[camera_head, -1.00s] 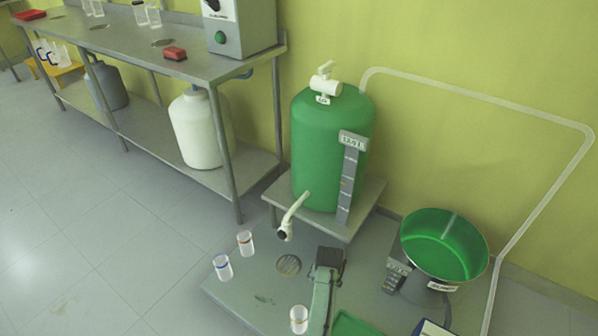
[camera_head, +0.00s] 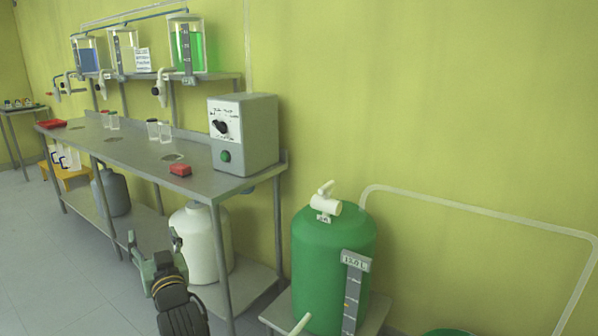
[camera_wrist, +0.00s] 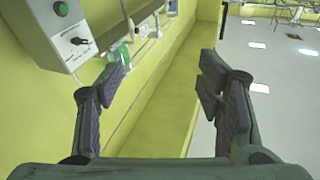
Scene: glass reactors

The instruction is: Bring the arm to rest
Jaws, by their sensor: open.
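My gripper (camera_head: 153,243) shows low in the head view, in front of the steel bench, with its fingers apart and nothing between them. In the wrist view my gripper (camera_wrist: 162,82) is also open and empty, its two dark fingers spread wide. The gripper appears to touch nothing.
The steel bench (camera_head: 130,150) holds the grey control box (camera_head: 245,135), a red item (camera_head: 180,170) and several beakers. Glass reactors (camera_head: 187,45) stand on a shelf above. A white container (camera_head: 205,245) is under the bench. A green tank (camera_head: 332,260) stands right.

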